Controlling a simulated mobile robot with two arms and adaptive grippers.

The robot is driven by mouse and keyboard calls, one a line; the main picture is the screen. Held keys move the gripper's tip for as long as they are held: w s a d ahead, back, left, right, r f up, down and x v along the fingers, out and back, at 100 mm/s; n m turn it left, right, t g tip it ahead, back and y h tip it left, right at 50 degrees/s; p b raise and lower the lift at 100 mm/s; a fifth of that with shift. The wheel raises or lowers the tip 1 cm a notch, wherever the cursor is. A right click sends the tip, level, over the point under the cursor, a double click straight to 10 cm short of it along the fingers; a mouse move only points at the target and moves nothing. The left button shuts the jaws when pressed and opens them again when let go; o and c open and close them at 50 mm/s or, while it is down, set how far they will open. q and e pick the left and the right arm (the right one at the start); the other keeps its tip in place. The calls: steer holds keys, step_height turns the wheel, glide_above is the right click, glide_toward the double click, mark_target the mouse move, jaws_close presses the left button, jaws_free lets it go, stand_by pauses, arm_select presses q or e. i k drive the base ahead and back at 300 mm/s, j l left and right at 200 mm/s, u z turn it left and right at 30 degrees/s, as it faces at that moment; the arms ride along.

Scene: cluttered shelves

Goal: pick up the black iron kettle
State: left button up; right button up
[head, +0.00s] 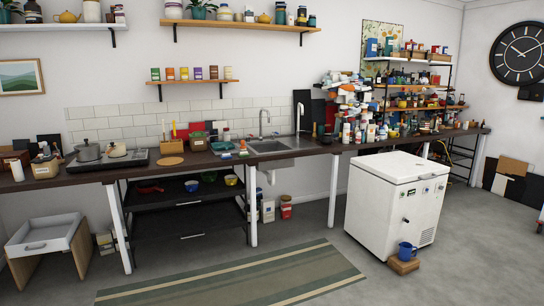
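I cannot make out a black iron kettle for sure in the head view. A grey lidded pot (88,151) and a smaller metal pot (117,150) stand on the dark hob (138,160) at the left of the long counter. Yellow teapots stand on the upper wall shelves. Many small items on the right-hand rack (448,92) and on the counter below it are too small and crowded to tell apart. Neither of my grippers is in view.
The long dark counter (325,148) runs along the wall, with a sink (268,147) in its middle. A white chest freezer (385,205) stands in front of it, with a blue mug (406,251) on a small wooden block (403,266). A striped rug (235,276) lies on open floor.

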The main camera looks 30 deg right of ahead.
mark_target(325, 139)
steer(key=z, duration=1.25)
